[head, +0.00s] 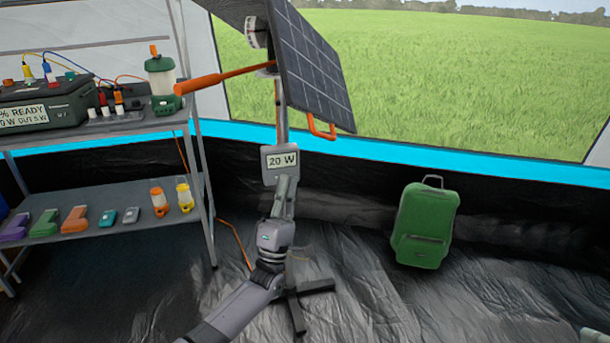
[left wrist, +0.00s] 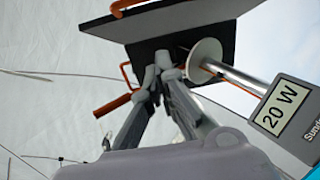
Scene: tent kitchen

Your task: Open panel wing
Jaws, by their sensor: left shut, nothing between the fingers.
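The solar panel stands on a pole in the head view. Its gridded dark wing (head: 312,65) faces right, with an orange loop handle (head: 322,127) at its lower edge. Another dark panel part (head: 236,10) shows at the top left, cut off by the frame. An orange-gripped lever (head: 212,81) points left from the pole. My left gripper (head: 286,188) is in front of the pole, below the 20 W display (head: 280,161). In the left wrist view the left gripper (left wrist: 165,70) is shut and empty, its tips in front of the dark panel (left wrist: 185,35). My right gripper is not seen.
A metal shelf (head: 100,206) stands at the left with a power station (head: 45,103), lantern (head: 162,78) and several small items. A green suitcase (head: 424,224) stands on the floor at the right. The dark floor between pole and suitcase is clear.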

